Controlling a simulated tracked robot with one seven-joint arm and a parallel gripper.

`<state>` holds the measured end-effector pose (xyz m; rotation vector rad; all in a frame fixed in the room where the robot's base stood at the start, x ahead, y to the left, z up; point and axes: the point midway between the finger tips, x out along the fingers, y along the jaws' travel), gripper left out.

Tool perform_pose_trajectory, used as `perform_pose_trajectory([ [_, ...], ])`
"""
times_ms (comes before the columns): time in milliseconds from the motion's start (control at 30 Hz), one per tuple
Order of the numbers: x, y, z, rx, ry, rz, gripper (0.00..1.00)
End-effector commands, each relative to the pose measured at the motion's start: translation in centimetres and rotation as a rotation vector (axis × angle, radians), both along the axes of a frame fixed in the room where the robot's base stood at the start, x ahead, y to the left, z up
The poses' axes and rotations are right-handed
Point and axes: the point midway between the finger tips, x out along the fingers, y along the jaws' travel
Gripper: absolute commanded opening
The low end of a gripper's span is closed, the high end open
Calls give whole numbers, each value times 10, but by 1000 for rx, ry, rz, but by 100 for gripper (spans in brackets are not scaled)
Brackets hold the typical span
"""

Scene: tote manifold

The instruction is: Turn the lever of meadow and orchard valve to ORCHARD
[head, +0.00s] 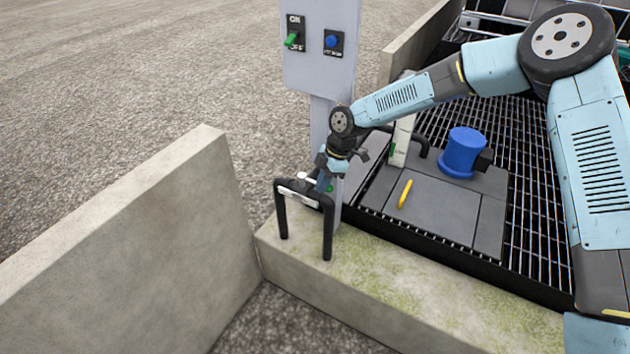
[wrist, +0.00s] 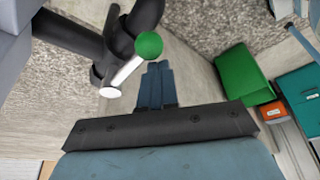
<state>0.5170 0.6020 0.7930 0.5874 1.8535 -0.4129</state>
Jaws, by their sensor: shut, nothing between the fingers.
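The valve stands on a black pipe arch (head: 327,225) on the mossy concrete ledge. Its lever is a pale metal bar (wrist: 125,75) with a green ball knob (wrist: 149,45) at one end, seen in the wrist view beside the black pipe. In the head view a white label plate (head: 297,196) lies along the arch, its text too small to read, and my gripper partly covers the valve. My gripper (head: 322,183) is at the top right of the arch. In the wrist view its fingers (wrist: 156,68) are shut and empty, just right of the lever, tips close to the knob.
A grey post with a switch box (head: 321,60) rises right behind the arch. A low concrete wall (head: 150,225) stands at left. Right of the arch are a grating, a grey hatch with a yellow handle (head: 405,194) and a blue motor (head: 462,152). The wrist view shows a green box (wrist: 245,80).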

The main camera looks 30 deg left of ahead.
Motion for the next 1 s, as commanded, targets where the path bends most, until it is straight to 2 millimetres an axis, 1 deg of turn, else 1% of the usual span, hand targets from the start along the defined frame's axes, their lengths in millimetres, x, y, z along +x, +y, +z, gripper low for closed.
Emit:
perform_pose_trajectory([
  [200, -20, 14, 7, 3, 1, -4, 0],
  [300, -10, 10, 26, 4, -1, -10, 0],
  [500, 0, 4, 63, 4, 0, -8, 0],
  [633, 6, 1, 82, 3, 1, -9, 0],
  [800, 10, -2, 96, 3, 1, -6, 0],
  [1000, 12, -3, 100, 3, 3, -6, 0],
])
